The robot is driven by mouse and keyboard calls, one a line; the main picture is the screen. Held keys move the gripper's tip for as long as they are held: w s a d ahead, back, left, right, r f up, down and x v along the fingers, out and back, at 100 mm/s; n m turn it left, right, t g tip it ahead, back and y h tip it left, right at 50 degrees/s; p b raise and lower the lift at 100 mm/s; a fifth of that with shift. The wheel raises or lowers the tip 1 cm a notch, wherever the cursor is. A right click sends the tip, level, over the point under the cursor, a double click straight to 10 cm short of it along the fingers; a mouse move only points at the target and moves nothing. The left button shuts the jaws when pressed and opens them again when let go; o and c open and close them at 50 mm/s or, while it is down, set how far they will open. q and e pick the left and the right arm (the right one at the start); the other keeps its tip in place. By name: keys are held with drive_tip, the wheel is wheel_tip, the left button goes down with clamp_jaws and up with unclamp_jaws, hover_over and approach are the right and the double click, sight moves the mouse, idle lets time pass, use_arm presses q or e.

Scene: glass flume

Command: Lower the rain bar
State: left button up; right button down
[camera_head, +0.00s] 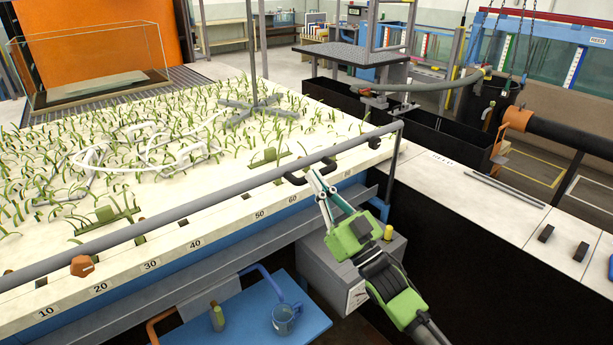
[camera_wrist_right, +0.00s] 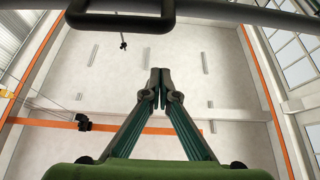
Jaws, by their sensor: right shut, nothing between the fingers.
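The rain bar (camera_head: 200,201) is a long grey tube that runs slantwise above the front edge of the planted bed, from the left edge to a post at the right. It also crosses the top of the right wrist view (camera_wrist_right: 235,12). A dark loop handle (camera_head: 295,180) hangs at the bar; the wrist view shows it at the top left (camera_wrist_right: 120,22). My right gripper (camera_head: 317,174) is shut and empty, its fingertips close to the handle in the head view. In the wrist view the fingertips (camera_wrist_right: 156,76) appear apart from the handle. My left gripper is out of view.
The white bed edge (camera_head: 130,280) carries number marks. A dark open trough lies right of my arm.

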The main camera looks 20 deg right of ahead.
drive_tip(key=shift+w+a+f+p, duration=0.35)
drive_tip(key=shift+w+f+p, duration=0.1)
drive_tip(key=shift+w+f, duration=0.3)
drive_tip(key=shift+w+a+f+p, duration=0.3)
drive_tip(key=shift+w+f+p, duration=0.15)
drive_tip(key=shift+w, duration=0.35)
drive_tip(key=shift+f, duration=0.15)
